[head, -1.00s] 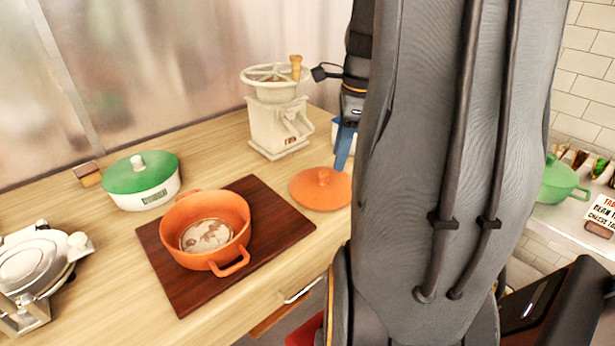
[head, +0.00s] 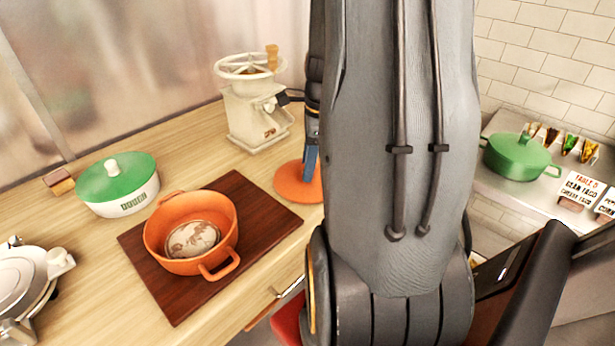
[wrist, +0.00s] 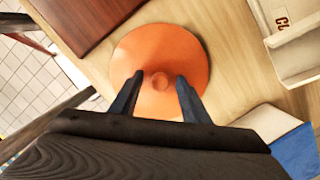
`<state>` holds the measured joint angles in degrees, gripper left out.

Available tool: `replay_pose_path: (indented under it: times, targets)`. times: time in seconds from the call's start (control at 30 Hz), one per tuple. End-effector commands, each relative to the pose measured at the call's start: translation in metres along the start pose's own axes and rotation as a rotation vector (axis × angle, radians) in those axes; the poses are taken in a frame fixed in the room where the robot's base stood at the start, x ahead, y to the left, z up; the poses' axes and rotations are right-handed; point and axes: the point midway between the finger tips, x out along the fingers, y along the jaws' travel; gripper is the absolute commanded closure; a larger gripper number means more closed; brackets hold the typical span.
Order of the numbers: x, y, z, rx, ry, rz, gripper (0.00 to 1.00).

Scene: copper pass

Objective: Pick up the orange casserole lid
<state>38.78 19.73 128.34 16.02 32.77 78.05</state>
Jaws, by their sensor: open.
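The orange casserole lid (head: 290,184) lies on the wooden counter, right of the dark board, partly hidden behind my arm in the head view. In the wrist view the lid (wrist: 178,52) fills the middle, with its round knob (wrist: 160,81) facing up. My gripper (wrist: 155,90) is open, with one blue finger on each side of the knob in the picture. I cannot tell how far above the lid the fingertips are. In the head view a blue finger (head: 311,165) shows above the lid. The orange casserole (head: 190,232) stands open and lidless on the board.
The dark wooden board (head: 275,216) holds the casserole. A cream grinder (head: 255,118) stands behind the lid, and a green-lidded white pot (head: 118,184) is at left. A white and blue object (wrist: 275,130) lies near my gripper. A green pot (head: 520,156) is on a shelf at right.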

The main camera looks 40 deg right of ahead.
Motion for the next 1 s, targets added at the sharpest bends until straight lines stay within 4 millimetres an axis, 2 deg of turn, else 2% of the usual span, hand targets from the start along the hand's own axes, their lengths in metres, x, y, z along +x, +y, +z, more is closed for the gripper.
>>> replay_pose_path:
  times: [0.23, 0.5, 0.83, 1.0]
  targets:
    - [0.002, 0.0, -0.001, 0.001, 0.0, -0.001, 0.58]
    - [0.001, 0.0, -0.001, 0.002, 0.0, -0.001, 1.0]
    - [0.0, -0.001, -0.001, 0.002, 0.0, -0.002, 1.0]
    - [-0.013, -0.002, 0.002, 0.001, -0.001, -0.006, 1.0]
